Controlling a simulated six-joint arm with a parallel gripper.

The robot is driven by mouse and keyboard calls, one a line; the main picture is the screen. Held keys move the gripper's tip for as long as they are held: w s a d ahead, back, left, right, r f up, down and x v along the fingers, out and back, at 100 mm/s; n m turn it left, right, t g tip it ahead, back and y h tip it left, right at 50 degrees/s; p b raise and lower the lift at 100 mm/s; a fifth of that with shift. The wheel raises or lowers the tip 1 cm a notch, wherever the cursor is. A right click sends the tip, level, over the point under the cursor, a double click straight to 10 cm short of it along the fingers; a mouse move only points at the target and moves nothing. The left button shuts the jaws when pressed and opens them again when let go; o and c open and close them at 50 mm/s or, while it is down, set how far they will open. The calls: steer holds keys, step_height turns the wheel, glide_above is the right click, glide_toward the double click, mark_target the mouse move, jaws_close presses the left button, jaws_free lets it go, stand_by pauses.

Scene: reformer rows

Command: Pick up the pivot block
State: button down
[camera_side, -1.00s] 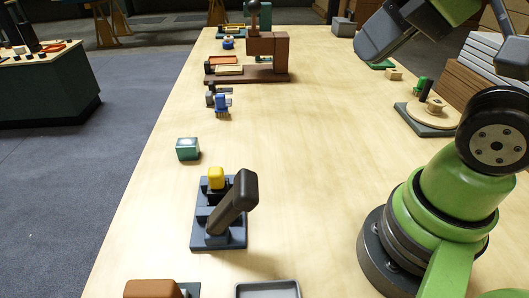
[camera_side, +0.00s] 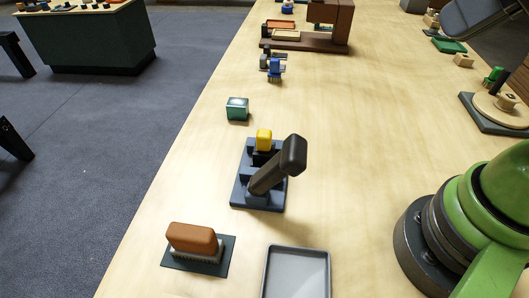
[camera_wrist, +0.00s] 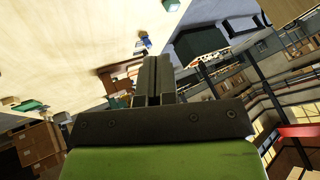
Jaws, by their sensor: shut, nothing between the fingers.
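No piece is clearly marked as the pivot block, so I cannot tell which one it is. A blue-grey base (camera_side: 240,188) in the side view carries a dark tilted lever (camera_side: 278,167) and a small yellow block (camera_side: 264,138) behind it. A small tan block (camera_side: 463,60) stands apart at the upper right. My gripper (camera_wrist: 153,65) shows in the wrist view with its dark fingers together and empty. It is above the table, apart from the objects, and outside the side view.
A brown brush (camera_side: 193,238) sits on a dark pad. Nearby are a grey tray (camera_side: 270,272), a teal cube (camera_side: 237,108) and small blue pieces (camera_side: 275,68). A round wooden disc (camera_side: 484,112) lies on a dark base at right. The middle of the table (camera_side: 370,140) is clear.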

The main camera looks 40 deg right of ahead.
steer(key=c, duration=0.5)
jaws_free()
steer(key=shift+w, duration=0.1)
steer(key=m+g+h, duration=0.2)
steer(key=m+g, duration=0.3)
steer(key=g, duration=0.2)
glide_above(264, 147)
steer(key=d, duration=0.1)
steer(key=f, duration=1.5)
steer(key=shift+w+d, duration=0.1)
steer(key=shift+w, duration=0.15)
steer(key=f, duration=0.6)
steer(key=shift+w+a+f, duration=0.15)
steer(key=shift+a+f, duration=0.25)
steer(key=shift+w+d+f, duration=0.1)
steer(key=shift+f, duration=1.3)
steer(key=shift+w+d+f, duration=0.1)
steer(key=shift+f, duration=1.3)
